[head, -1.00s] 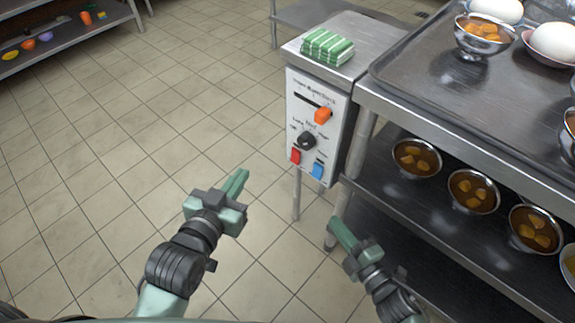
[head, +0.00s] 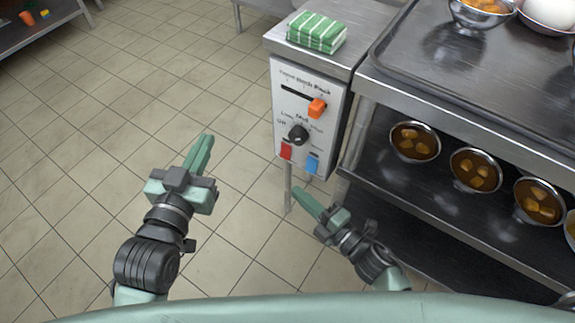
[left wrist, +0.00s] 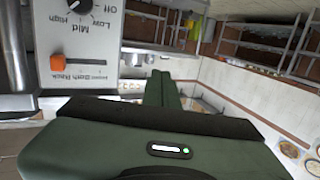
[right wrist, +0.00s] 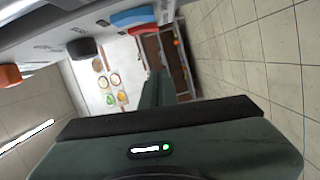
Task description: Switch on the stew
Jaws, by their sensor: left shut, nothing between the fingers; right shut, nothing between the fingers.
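A white control panel (head: 305,90) is on the front of a steel cabinet in the head view. It carries an orange slider (head: 317,108), a black knob (head: 299,134), a red switch (head: 286,151) and a blue switch (head: 312,163). Labels Off, Low, Mid and High surround the knob (left wrist: 78,5) in the left wrist view. My left gripper (head: 207,138) is shut and empty, left of the panel and apart from it. My right gripper (head: 297,190) is shut and empty, just below the switches in the picture. The blue switch (right wrist: 133,18) also shows in the right wrist view.
A green-striped folded cloth (head: 317,31) lies on the cabinet top. To the right, a steel rack holds a tray (head: 430,70) above and bowls of stew (head: 415,141) on a lower shelf. Open tiled floor (head: 110,120) lies left of the cabinet.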

